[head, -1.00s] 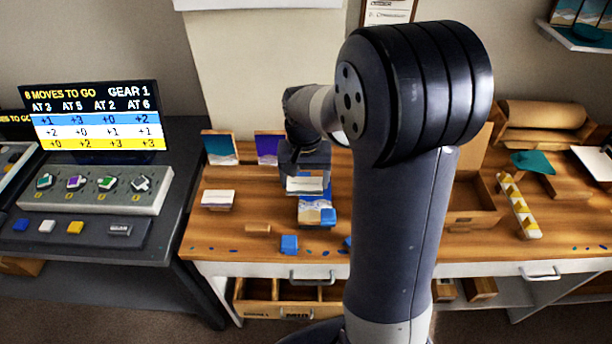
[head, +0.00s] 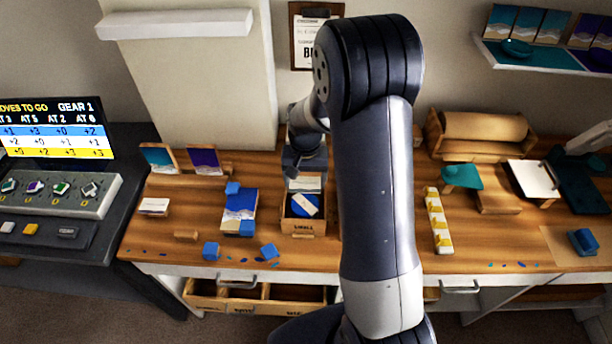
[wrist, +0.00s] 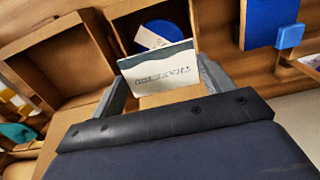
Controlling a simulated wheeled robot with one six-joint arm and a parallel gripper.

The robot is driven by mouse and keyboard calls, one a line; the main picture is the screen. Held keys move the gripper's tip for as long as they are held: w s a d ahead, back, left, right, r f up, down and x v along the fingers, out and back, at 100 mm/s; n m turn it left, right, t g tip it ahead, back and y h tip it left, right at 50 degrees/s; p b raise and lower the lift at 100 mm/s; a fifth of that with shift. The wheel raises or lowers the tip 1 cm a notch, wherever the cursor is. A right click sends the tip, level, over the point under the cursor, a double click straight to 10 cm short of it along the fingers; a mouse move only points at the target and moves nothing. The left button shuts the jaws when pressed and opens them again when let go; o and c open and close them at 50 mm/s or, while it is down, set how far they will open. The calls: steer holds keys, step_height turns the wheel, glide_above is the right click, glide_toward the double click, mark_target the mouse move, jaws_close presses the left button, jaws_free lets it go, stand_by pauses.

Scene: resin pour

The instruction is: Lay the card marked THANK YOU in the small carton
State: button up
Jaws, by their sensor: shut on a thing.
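My gripper (head: 304,178) is shut on a white card (head: 305,185) and holds it above the back part of the small carton (head: 303,235). In the wrist view the card (wrist: 158,66) stands between the two fingers, with dark lettering that is upside down and too blurred to read. The small carton is open, with lettering on its front. It holds a round blue thing (head: 302,205) with a pale strip across it; both also show behind the card in the wrist view. The card's lower edge appears apart from these contents.
A blue-and-white panel (head: 238,204) with blue cubes lies left of the carton. A larger open box (wrist: 62,62) stands beside the carton in the wrist view; my arm hides it in the head view.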

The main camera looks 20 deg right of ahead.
mark_target(305, 204)
steer(key=shift+f+b, duration=3.05)
steer(key=shift+f, duration=1.1)
steer(key=o, duration=0.8)
steer(key=shift+r, duration=0.1)
steer(key=shift+c, duration=0.2)
steer(key=shift+r+p, duration=2.7)
steer(key=shift+r, duration=1.25)
